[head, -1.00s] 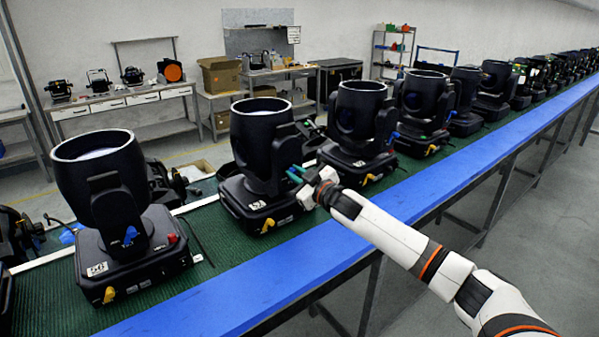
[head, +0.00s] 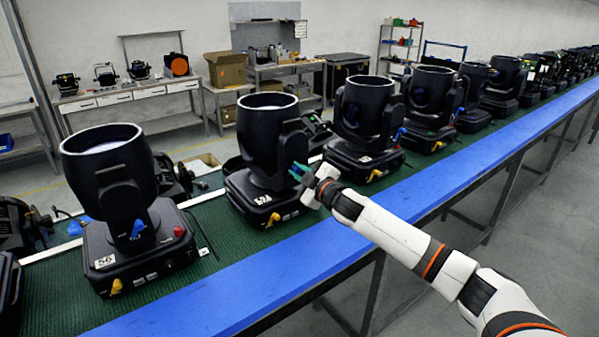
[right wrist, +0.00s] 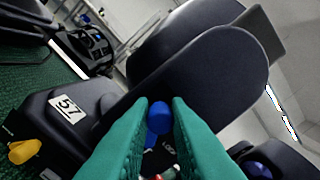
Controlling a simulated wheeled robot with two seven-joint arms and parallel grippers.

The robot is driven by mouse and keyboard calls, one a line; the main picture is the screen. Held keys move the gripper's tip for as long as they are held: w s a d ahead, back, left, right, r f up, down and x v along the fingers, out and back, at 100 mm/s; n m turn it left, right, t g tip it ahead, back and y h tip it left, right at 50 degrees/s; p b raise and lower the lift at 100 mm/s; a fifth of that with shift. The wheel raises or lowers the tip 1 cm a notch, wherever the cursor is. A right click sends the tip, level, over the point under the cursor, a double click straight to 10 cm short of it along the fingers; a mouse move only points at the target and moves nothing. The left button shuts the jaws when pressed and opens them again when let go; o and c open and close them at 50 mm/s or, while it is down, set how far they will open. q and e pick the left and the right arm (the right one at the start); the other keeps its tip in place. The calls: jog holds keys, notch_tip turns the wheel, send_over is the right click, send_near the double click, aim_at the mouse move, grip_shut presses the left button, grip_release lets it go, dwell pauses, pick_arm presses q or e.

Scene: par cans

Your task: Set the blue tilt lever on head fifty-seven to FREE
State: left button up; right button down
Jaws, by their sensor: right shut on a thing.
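Head fifty-seven (head: 262,125) is a black moving-head lamp standing upright on the green belt. My right gripper (head: 306,176) is at that yoke arm. Its teal fingers (right wrist: 158,125) are shut on the blue lever, one on each side. Part of a printed word, seemingly "LOC", shows beside the lever; the fingers hide the rest of the markings. My left gripper is not in view.
Head 56 (head: 110,175) stands to the left, and another lamp (head: 365,115) stands close on the right. A yellow lever (right wrist: 25,152) sits on head fifty-seven's base. A blue strip (head: 250,300) edges the belt in front and is clear.

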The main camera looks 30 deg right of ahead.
jog(key=c, duration=1.4)
grip_release()
jog(key=shift+s+f, duration=0.1)
jog(key=shift+s+b, duration=0.3)
jog(key=shift+s, duration=0.05)
jog(key=shift+s+d+b, duration=0.15)
jog(key=shift+s+b, duration=0.6)
jog(key=shift+s, duration=1.1)
jog(key=shift+s+d+b, duration=0.15)
jog(key=shift+s+b, duration=0.65)
jog(key=shift+s, duration=1.05)
jog(key=shift+s+d+b, duration=0.15)
jog(key=shift+s+b, duration=0.6)
jog(key=shift+s, duration=1.1)
